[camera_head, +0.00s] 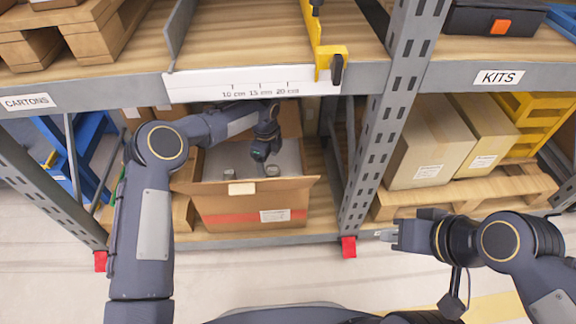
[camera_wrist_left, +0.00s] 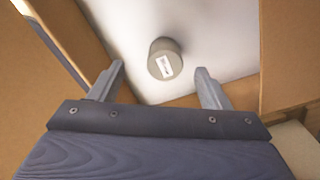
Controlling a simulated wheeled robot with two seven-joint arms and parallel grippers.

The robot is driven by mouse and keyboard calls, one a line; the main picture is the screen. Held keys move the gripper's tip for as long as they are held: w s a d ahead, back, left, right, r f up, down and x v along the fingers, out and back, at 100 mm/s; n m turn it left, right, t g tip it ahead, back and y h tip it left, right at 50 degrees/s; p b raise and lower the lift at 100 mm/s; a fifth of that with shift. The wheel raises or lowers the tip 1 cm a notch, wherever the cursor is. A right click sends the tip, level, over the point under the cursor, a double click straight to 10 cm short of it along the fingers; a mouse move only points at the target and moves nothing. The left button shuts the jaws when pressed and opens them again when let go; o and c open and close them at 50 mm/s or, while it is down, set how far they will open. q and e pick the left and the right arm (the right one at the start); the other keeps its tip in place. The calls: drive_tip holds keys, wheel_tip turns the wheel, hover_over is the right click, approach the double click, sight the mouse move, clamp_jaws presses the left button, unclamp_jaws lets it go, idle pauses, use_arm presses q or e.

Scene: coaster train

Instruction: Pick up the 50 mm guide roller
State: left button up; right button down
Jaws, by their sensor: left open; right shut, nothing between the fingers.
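A grey cylindrical roller (camera_wrist_left: 166,66) with a small white label stands on the pale floor of an open cardboard carton (camera_head: 250,207). Its label is too small to read, so I cannot tell its size. In the wrist view my left gripper (camera_wrist_left: 159,72) is open, and the roller shows between and a little beyond its fingertips. In the head view my left gripper (camera_head: 262,163) reaches down inside the carton. Small grey pieces lie on either side of it there, one on the left (camera_head: 229,173) and one on the right (camera_head: 272,171). My right gripper (camera_head: 391,236) is shut and empty, outside the shelf.
The carton stands on the lower shelf under a beam with a centimetre scale (camera_head: 255,85). Its walls and flaps surround my left gripper. A rack upright (camera_head: 385,130) stands to the right, with closed cartons (camera_head: 428,150) beyond it.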

sight(272, 169)
use_arm(q)
drive_tip(key=f+b, duration=0.1)
drive_tip(key=f, duration=0.1)
drive_tip(key=f+b, duration=0.1)
drive_tip(key=f, duration=0.2)
drive_tip(key=d+f+b, duration=0.1)
drive_tip(key=f, duration=0.1)
drive_tip(key=shift+w+d+f, duration=0.1)
drive_tip(key=shift+f, duration=0.3)
drive_tip(key=shift+c, duration=0.4)
drive_tip(key=shift+r, duration=0.1)
drive_tip(key=c, duration=1.1)
